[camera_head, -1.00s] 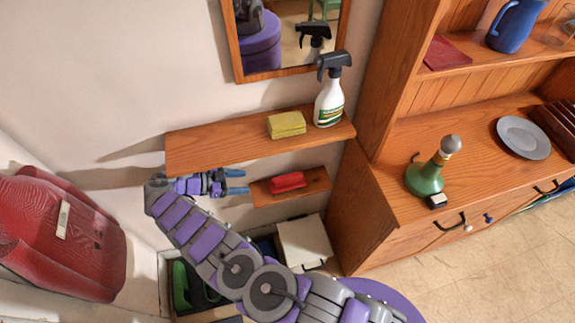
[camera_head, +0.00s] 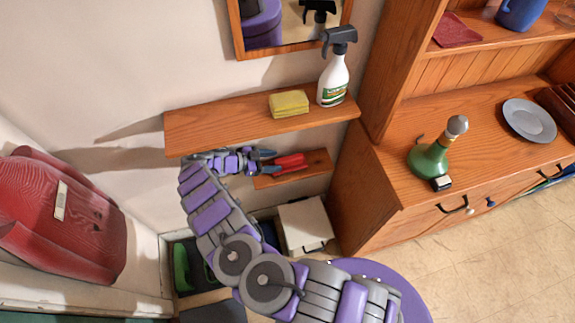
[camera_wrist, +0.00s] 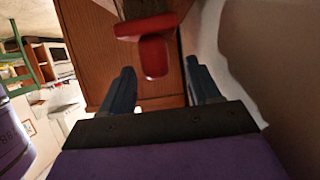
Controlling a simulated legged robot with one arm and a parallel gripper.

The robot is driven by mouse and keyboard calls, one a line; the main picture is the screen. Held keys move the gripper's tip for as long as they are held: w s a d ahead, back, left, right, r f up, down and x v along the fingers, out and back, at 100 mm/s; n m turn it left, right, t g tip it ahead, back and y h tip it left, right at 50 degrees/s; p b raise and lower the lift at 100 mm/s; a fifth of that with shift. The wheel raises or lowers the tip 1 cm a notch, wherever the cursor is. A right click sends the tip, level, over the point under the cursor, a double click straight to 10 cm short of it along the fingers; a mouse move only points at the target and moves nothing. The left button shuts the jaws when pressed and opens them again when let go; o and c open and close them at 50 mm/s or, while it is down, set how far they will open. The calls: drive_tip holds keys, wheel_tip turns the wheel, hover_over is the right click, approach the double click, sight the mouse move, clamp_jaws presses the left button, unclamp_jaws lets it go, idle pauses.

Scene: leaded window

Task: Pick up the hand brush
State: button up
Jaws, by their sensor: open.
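The red hand brush (camera_head: 291,162) lies on the small lower wooden shelf (camera_head: 318,167). In the wrist view the red brush (camera_wrist: 153,55) shows just beyond my fingertips, roughly between their lines. My gripper (camera_head: 268,161) is open at the left end of the brush, under the upper shelf.
The upper shelf (camera_head: 220,122) holds a yellow sponge (camera_head: 289,103) and a spray bottle (camera_head: 334,75), close above my gripper. A wooden cabinet (camera_head: 375,200) stands to the right. A white box (camera_head: 305,225) is below.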

sight(285, 160)
drive_tip(key=shift+r+b+x, duration=0.15)
drive_tip(key=shift+b+x, duration=0.45)
drive_tip(key=shift+x, duration=0.8)
drive_tip(key=shift+r+b+x, duration=0.15)
drive_tip(key=shift+b+x, duration=0.45)
drive_tip(key=shift+x, duration=0.8)
drive_tip(key=shift+s+d, duration=0.1)
drive_tip(key=shift+c, duration=0.3)
drive_tip(key=c, duration=1.1)
